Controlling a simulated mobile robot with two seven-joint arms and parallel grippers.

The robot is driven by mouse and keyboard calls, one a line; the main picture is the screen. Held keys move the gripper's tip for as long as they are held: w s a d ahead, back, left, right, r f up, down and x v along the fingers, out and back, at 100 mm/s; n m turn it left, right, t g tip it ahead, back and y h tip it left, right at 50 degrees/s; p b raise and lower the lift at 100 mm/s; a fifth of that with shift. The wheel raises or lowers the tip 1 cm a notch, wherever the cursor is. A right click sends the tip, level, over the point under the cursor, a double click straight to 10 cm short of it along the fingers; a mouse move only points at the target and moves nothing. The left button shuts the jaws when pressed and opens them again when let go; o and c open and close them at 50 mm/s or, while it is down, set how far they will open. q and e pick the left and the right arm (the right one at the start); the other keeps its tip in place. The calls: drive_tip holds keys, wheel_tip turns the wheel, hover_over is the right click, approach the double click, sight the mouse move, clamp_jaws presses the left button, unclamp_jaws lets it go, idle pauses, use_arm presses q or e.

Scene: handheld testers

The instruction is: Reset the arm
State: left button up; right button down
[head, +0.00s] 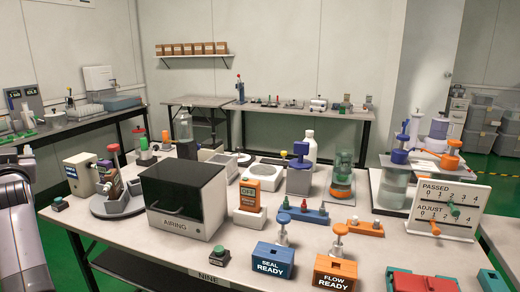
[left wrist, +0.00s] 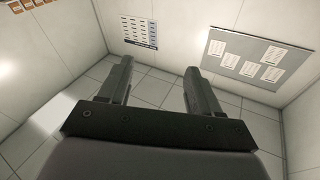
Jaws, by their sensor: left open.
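My left arm (head: 22,225) shows at the left edge of the head view, beside the table, and its gripper is out of that picture. In the left wrist view my left gripper (left wrist: 158,85) is open, with its two dark fingers apart and nothing between them. My right arm and right gripper are in neither view.
A white table (head: 120,238) holds an AIRING box (head: 180,200), a blue SEAL READY block (head: 272,261), an orange FLOW READY block (head: 335,272), a PASSED/ADJUST board (head: 448,207) and a glass jar (head: 393,187). Benches stand behind. Wall boards (left wrist: 262,62) show in the wrist view.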

use_arm(q)
drive_tip(key=s+a+r+n+g+y, duration=0.1)
drive_tip(key=s+a+r+g+y, duration=0.45)
drive_tip(key=s+a+r, duration=1)
drive_tip(key=w+d+f+m+t+h, duration=0.45)
drive_tip(key=d+f, duration=0.35)
drive_tip(key=f, duration=0.2)
drive_tip(key=w+d+f+m+t+h, duration=0.3)
drive_tip(key=w+d+f+m+t, duration=0.15)
drive_tip(key=d+f+m, duration=0.35)
drive_tip(key=d+f+m+h, duration=0.1)
drive_tip(key=d+f+h, duration=0.2)
drive_tip(key=d+f, duration=0.35)
drive_tip(key=d+f+m+h, duration=0.1)
drive_tip(key=d+f+h, duration=0.2)
drive_tip(key=f, duration=0.6)
drive_tip(key=s+d+f+g+h, duration=0.8)
drive_tip(key=s+d+f+h, duration=0.1)
drive_tip(key=s+d+f, duration=1.55)
drive_tip(key=w+d+n+t, duration=0.15)
drive_tip(key=d+n, duration=0.25)
drive_tip(key=d, duration=0.4)
wheel_tip(320, 180, up, 11)
drive_tip(key=a+p, duration=0.2)
drive_tip(key=p, duration=1.1)
drive_tip(key=shift+d+r, duration=0.1)
drive_tip(key=shift+r, duration=0.05)
